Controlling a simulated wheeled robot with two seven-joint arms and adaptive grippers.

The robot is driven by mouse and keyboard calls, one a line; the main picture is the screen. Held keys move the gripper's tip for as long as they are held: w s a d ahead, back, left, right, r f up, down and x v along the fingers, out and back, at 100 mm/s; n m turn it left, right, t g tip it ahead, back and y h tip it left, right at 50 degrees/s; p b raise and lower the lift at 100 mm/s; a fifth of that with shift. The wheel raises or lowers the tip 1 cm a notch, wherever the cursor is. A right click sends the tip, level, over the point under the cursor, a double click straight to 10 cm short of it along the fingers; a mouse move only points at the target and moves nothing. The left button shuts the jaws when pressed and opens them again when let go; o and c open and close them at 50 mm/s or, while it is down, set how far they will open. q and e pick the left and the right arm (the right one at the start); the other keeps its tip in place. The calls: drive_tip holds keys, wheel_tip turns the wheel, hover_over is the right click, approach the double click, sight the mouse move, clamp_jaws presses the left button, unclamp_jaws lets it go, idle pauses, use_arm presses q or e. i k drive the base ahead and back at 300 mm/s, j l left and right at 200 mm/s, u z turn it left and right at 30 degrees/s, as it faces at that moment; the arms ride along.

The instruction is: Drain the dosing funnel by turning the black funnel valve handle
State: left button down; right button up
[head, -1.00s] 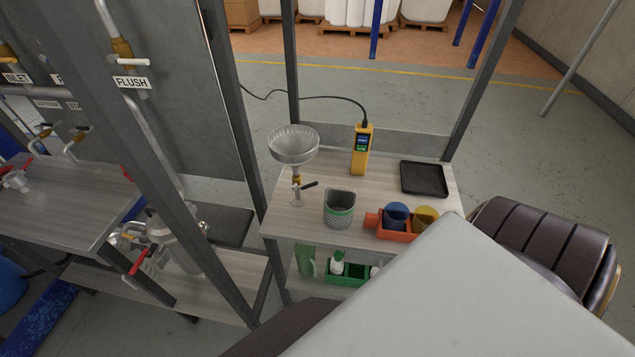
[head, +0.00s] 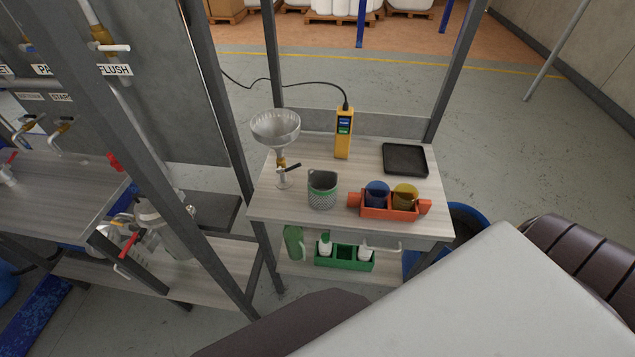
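The dosing funnel (head: 275,127) is a clear, wide cone upright at the left of the small wood-topped table. Below it is a brass valve with a black funnel valve handle (head: 292,168), which points to the right and slightly up. A short spout and round foot (head: 284,183) sit under the valve. A grey mesh-patterned cup (head: 322,190) with a green band stands to the right of the foot, apart from it. Neither of my grippers shows in the head view, and nothing touches the handle.
The table (head: 270,207) also holds a yellow meter (head: 344,134) with a cable, a black tray (head: 405,159) and an orange bin (head: 388,207) with blue and yellow cups. A green caddy (head: 345,256) sits on the lower shelf. Dark frame posts (head: 222,118) stand left of the table.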

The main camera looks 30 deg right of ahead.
sight(289, 168)
drive_tip(key=k+z, duration=0.15)
drive_tip(key=z, duration=0.25)
drive_tip(key=k+z, duration=0.15)
drive_tip(key=z, duration=0.2)
drive_tip(key=k+l+z, duration=0.15)
drive_tip(key=z, duration=0.25)
